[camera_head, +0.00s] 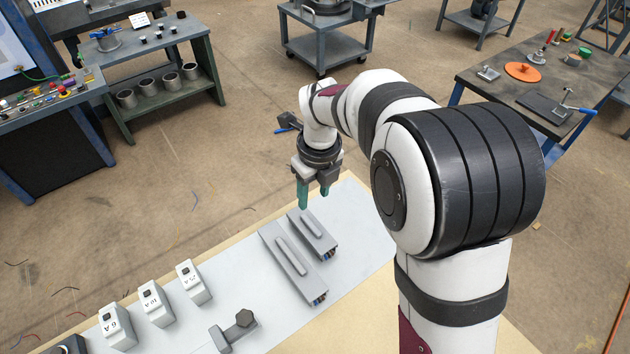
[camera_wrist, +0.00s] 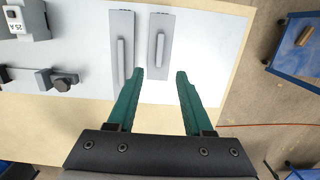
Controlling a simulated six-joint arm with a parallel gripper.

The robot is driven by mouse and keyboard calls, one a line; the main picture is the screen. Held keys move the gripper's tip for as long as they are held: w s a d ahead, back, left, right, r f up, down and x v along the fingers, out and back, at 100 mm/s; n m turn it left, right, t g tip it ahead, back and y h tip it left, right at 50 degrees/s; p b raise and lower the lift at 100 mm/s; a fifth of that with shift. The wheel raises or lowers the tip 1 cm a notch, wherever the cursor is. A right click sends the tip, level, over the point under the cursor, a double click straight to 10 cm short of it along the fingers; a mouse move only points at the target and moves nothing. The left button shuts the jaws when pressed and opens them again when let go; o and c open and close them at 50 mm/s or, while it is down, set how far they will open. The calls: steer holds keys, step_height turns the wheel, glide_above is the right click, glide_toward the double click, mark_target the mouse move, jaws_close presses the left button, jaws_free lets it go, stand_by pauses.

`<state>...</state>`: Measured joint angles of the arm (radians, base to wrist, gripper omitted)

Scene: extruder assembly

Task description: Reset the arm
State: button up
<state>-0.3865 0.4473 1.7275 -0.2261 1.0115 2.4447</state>
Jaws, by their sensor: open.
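My gripper (camera_head: 314,194) hangs above the far right end of the grey-topped work board, its green fingers pointing down. In the wrist view my gripper (camera_wrist: 160,76) is open, with its two green fingers apart and nothing between them. Two flat grey plates with raised bar handles lie on the board just beyond the fingertips: a longer plate (camera_head: 290,262) and a shorter plate (camera_head: 312,234). The wrist view also shows the longer plate (camera_wrist: 121,50) and the shorter plate (camera_wrist: 159,45). Whether the fingertips touch anything is not clear, but they appear above the board.
White labelled blocks (camera_head: 152,304) stand in a row on the board (camera_head: 225,275) at left. A grey bracket with a dark knob (camera_head: 233,331) lies near the front. Workbenches (camera_head: 160,65) and a cart (camera_head: 325,48) stand beyond.

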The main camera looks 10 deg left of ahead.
steer(key=r, duration=0.4)
steer(key=shift+s+d+r, duration=0.15)
steer(key=shift+s, duration=0.05)
steer(key=s+d+r+n, duration=0.4)
steer(key=s+d+n, duration=0.4)
steer(key=s, duration=0.1)
steer(key=s+d+f+n, duration=0.1)
steer(key=s+d+n, duration=0.1)
steer(key=s+n, duration=0.4)
steer(key=s+d+f+n+g+y, duration=0.1)
steer(key=s+d+n, duration=0.2)
steer(key=s+n, duration=0.4)
steer(key=s, duration=0.4)
steer(key=shift+f, duration=0.2)
